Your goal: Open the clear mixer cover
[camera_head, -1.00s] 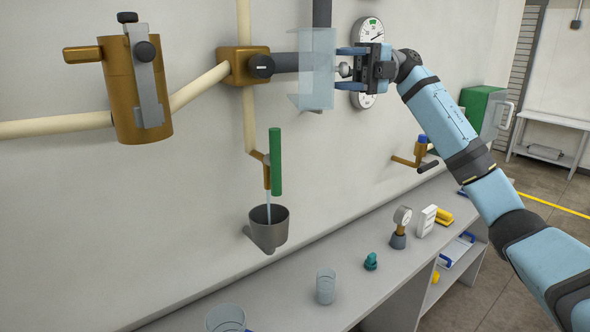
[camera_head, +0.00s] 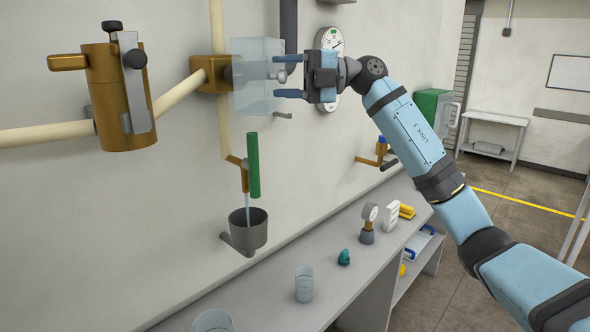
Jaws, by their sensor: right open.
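The clear cover (camera_head: 256,92) is a see-through bluish box on the wall. It shows in front of the black knob and right edge of the brass mixer body (camera_head: 206,76), and over the dark pipe behind. A small grey knob (camera_head: 280,75) shows at the cover's right side. My right gripper (camera_head: 275,76) comes in from the right with its blue fingers open, one above and one below the grey knob. I cannot tell whether they touch it or the cover. My left gripper is not in view.
A brass cylinder (camera_head: 118,95) is on the wall at left. A green-handled lever (camera_head: 253,165) hangs above a grey cup (camera_head: 248,230). The bench below holds clear beakers (camera_head: 304,284), a teal piece (camera_head: 344,257) and a gauge (camera_head: 368,224). A wall dial (camera_head: 329,108) is behind my gripper.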

